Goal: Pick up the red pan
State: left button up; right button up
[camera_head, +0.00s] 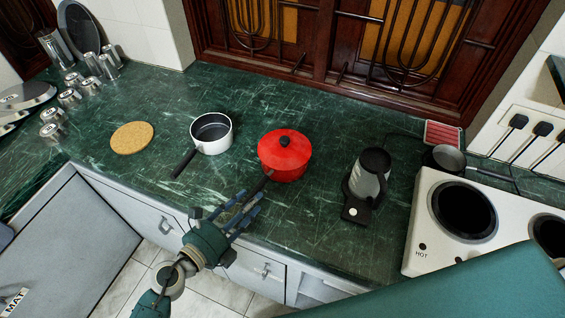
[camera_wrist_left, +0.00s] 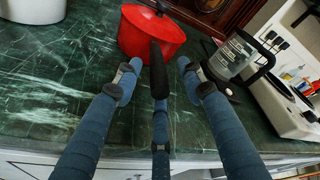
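The red pan (camera_head: 287,153) has a red lid with a black knob and stands on the green marble counter (camera_head: 330,225). Its black handle (camera_wrist_left: 158,70) points toward my left gripper. My left gripper (camera_head: 243,208) is at the counter's front edge, at the handle end of the pan. In the left wrist view the red pan (camera_wrist_left: 150,32) is beyond the fingers. The gripper's blue fingers (camera_wrist_left: 156,90) are spread, with the handle between them; I cannot tell whether any finger touches it. My right gripper is not in view.
A white pot (camera_head: 212,133) with a black handle and a cork mat (camera_head: 131,138) lie left of the pan. A kettle (camera_head: 369,174) and a white hob (camera_head: 440,222) stand to the right. Metal cups (camera_head: 69,97) are at far left.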

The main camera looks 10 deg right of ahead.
pick_arm(q)
jog(key=shift+a, duration=0.1)
grip_shut()
jog(key=shift+r, duration=0.2)
